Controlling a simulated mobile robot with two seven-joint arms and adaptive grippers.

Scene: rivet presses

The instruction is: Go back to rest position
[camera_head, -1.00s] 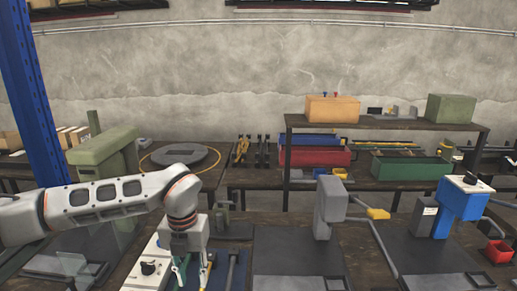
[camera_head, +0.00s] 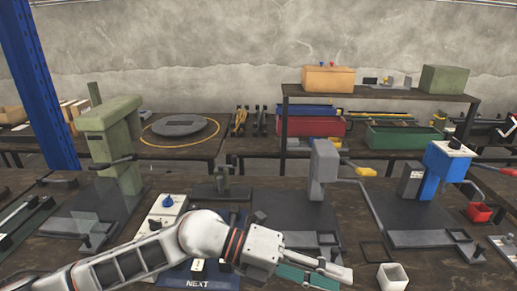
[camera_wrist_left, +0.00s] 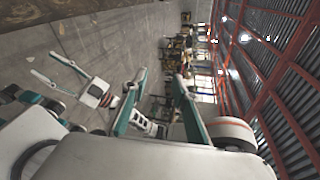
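My left arm crosses the lower part of the head view from the left. Its gripper (camera_head: 335,277) is over the near edge of the workbench, pointing right, its two fingers slightly apart. In the left wrist view the left gripper's teal fingers (camera_wrist_left: 160,76) stand apart with nothing between them. My right gripper (camera_wrist_left: 42,62) shows at the left of the wrist view, its two fingers spread and empty. It is not in the head view.
The bench carries a green press (camera_head: 113,122), a grey press (camera_head: 322,166) and a blue press (camera_head: 447,172). A white control box (camera_head: 157,220) and a blue NEXT mat (camera_head: 205,281) lie near my arm. A white square cup (camera_head: 392,278) stands right of the gripper.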

